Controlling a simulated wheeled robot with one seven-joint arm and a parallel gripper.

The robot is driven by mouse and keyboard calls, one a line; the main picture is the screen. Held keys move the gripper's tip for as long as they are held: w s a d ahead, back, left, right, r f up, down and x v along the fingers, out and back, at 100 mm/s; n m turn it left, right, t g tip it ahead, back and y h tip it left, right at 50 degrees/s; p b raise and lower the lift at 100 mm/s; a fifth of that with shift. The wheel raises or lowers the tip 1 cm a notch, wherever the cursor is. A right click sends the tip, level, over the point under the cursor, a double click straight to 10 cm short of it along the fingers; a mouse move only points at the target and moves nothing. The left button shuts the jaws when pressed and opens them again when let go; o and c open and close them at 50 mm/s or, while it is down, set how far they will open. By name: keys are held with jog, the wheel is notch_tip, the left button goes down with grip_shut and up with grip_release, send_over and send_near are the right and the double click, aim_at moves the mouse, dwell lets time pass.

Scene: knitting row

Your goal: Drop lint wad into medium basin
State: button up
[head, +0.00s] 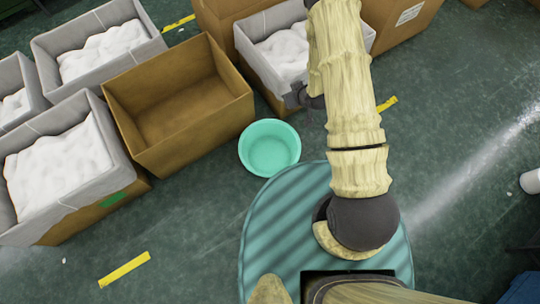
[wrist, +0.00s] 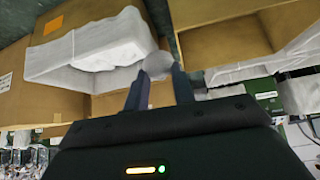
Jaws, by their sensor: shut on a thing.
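The mint-green basin (head: 268,152) stands on the floor at the front edge of my base, and looks empty. My gripper (wrist: 158,76) is shut on a small pale grey lint wad (wrist: 157,64), held between the fingertips. In the head view my gripper (head: 296,96) is partly hidden by my arm, at the near edge of a lined box, up and to the right of the basin in the picture. The wad cannot be made out in the head view. The basin does not show in the wrist view.
An empty brown carton (head: 180,98) stands left of the basin. Lined boxes with white fluffy filling stand around it, one (head: 262,68) behind the basin. More cartons (head: 401,22) are at the top. The green floor (head: 450,150) to the right is mostly open.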

jog(key=a+f+n+g+y+b, duration=0.1)
jog(key=a+f+n+b, duration=0.2)
jog(key=f+b, duration=1.3)
jog(key=w+a+f+n+g+y+b, duration=0.1)
jog(key=f+n+b, duration=0.3)
jog(key=f+b, duration=1.2)
notch_tip(320, 180, down, 4)
jog(key=shift+a+f+g+y, duration=0.25)
jog(key=shift+a+g+y, duration=0.35)
jog(key=shift+a, duration=0.3)
notch_tip(320, 180, down, 6)
jog(key=b, duration=0.6)
jog(key=o, duration=1)
jog(key=shift+r, duration=0.1)
